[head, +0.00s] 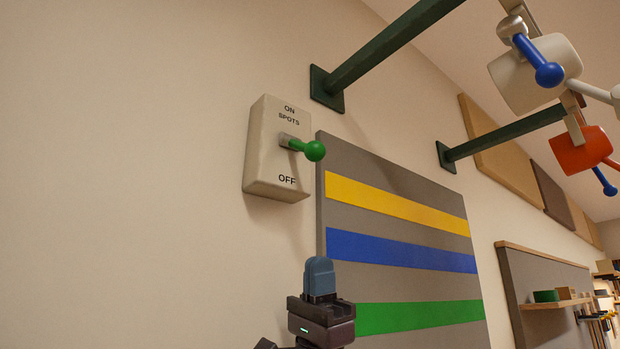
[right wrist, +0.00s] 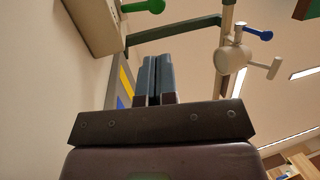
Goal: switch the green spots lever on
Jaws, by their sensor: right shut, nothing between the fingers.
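The spots switch box (head: 263,160) is a cream plate on the wall, marked ON at the top, SPOTS below it and OFF at the bottom. Its lever with a green ball (head: 315,151) sticks out from the middle, pointing outward and slightly down. The green ball also shows at the top of the right wrist view (right wrist: 155,6), beside the box (right wrist: 92,22). My right gripper (head: 320,262) is below the switch, pointing up, shut and empty, apart from the lever. Its closed blue fingers show in the right wrist view (right wrist: 158,72). My left gripper is not in view.
A grey panel (head: 340,200) with yellow, blue and green stripes is on the wall right of the switch. The wall left of the switch is bare.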

